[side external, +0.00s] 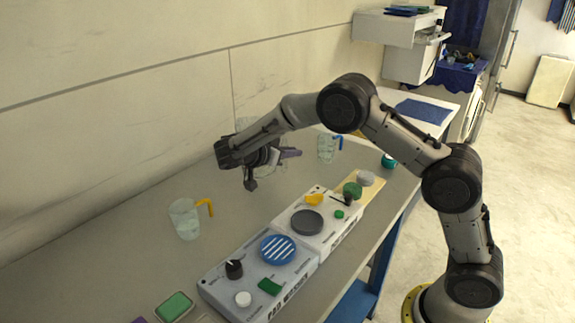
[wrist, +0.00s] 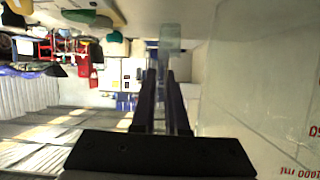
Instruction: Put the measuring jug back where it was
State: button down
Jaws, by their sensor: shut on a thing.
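My gripper (side external: 268,160) is above the table near the wall, in the middle of the side view. In the wrist view the clear jug wall (wrist: 255,95) with red markings fills the right side, beside my gripper fingers (wrist: 160,80). A clear jug with a yellow handle (side external: 185,219) stands at the left on the table. Another clear jug with a blue handle (side external: 326,148) stands farther back.
A grey control unit (side external: 215,290) with knobs, a blue striped disc (side external: 277,249) and a dark disc (side external: 307,221) lies along the front. A green sponge-like block (side external: 174,306) is at the near left. Bare grey table (side external: 115,265) lies around the yellow-handled jug.

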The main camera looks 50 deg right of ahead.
jog(key=shift+w+d+f, duration=0.1)
jog(key=shift+w+f, duration=0.15)
jog(key=shift+f, duration=0.55)
jog(key=shift+w+d+f, duration=0.1)
jog(key=shift+w+f, duration=0.15)
jog(key=shift+f, duration=0.5)
jog(key=shift+w+f, duration=0.25)
jog(key=shift+f, duration=0.65)
jog(key=c, duration=0.9)
grip_release()
jog(key=shift+f, duration=0.1)
